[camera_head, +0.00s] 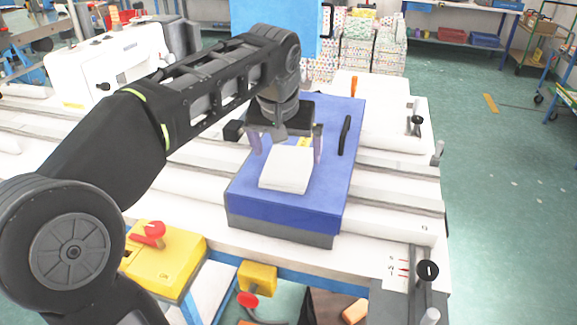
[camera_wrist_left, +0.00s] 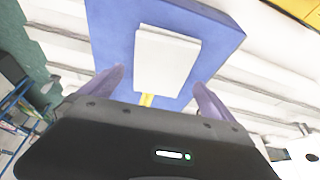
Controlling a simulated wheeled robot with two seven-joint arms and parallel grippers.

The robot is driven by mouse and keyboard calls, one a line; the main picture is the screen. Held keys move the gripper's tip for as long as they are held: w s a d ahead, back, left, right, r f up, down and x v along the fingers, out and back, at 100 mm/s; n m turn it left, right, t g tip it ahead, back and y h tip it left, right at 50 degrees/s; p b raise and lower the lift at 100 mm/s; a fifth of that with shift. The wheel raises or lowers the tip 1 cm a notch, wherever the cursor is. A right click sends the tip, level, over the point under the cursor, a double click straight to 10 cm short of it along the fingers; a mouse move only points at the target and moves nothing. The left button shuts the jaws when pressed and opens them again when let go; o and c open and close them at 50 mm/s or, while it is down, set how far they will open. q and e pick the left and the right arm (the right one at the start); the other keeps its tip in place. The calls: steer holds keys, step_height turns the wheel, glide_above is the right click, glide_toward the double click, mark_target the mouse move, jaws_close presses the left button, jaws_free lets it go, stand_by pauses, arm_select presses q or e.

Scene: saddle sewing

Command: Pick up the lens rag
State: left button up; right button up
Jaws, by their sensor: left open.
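The lens rag appears to be the white folded cloth (camera_head: 287,169) lying flat on the front part of a blue-topped block (camera_head: 335,205). In the left wrist view the white cloth (camera_wrist_left: 166,62) lies on the blue surface (camera_wrist_left: 112,50), ahead of the fingers. My left gripper (camera_head: 287,147) is open above the blue block. Its two purple fingers stand to either side of the cloth's far end, and nothing is between them. In the left wrist view the open fingers of the gripper (camera_wrist_left: 160,85) flank the cloth's near end. My right gripper is not in view.
A dark slim tool (camera_head: 345,135) and a small yellow item (camera_head: 303,142) lie on the blue block. A white sewing machine (camera_head: 112,65) stands at the back left. Yellow boxes with red knobs (camera_head: 165,250) are at the table's front. White rails surround the block.

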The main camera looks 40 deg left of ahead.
mark_target(288, 162)
arm_select(q)
steer(key=x, duration=0.4)
steer(key=shift+w+a+f, duration=0.15)
steer(key=shift+a+f, duration=0.05)
steer(key=shift+f, duration=0.05)
steer(key=shift+c, duration=0.4)
steer(key=c, duration=1)
steer(key=shift+r, duration=0.15)
step_height(288, 162, up, 10)
steer(key=shift+f+p, duration=0.1)
steer(key=shift+p, duration=0.65)
